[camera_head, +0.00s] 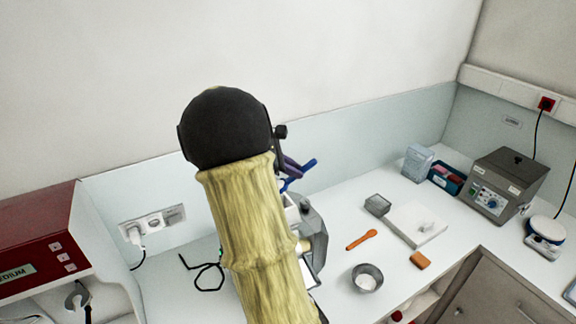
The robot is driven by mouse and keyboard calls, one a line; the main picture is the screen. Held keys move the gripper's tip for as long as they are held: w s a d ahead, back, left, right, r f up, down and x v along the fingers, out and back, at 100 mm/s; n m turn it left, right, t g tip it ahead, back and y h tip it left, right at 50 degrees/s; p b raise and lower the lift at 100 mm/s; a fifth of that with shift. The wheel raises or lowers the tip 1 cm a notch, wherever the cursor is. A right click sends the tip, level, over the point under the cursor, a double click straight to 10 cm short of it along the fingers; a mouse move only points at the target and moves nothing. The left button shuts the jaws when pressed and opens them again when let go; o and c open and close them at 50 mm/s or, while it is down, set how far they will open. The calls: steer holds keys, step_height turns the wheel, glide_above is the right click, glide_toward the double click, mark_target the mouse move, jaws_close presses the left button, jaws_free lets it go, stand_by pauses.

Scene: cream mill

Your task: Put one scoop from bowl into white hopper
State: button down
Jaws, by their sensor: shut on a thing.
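A small grey metal bowl (377,268) with white powder in it stands on the bench, right of my arm. An orange spoon (361,240) lies flat on the bench above the bowl, apart from it. A grey and white machine (313,228) stands behind my arm and is mostly hidden by it; I cannot make out the white hopper clearly. A blue part (303,171) and a dark purple part show just above the machine; I cannot tell what they belong to. My arm fills the middle of the view. My gripper does not show, so what it holds is hidden.
A grey device (503,185) and a balance (545,238) stand farther right. A red machine (38,243) is at the left.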

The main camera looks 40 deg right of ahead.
steer(key=shift+s, duration=0.2)
steer(key=shift+f, duration=0.15)
steer(key=shift+f+b, duration=0.6)
steer(key=shift+b, duration=0.15)
steer(key=shift+f+b, duration=1.6)
steer(key=shift+f, duration=0.05)
steer(key=shift+f, duration=0.2)
steer(key=shift+s+d, duration=0.2)
steer(key=shift+s, duration=0.05)
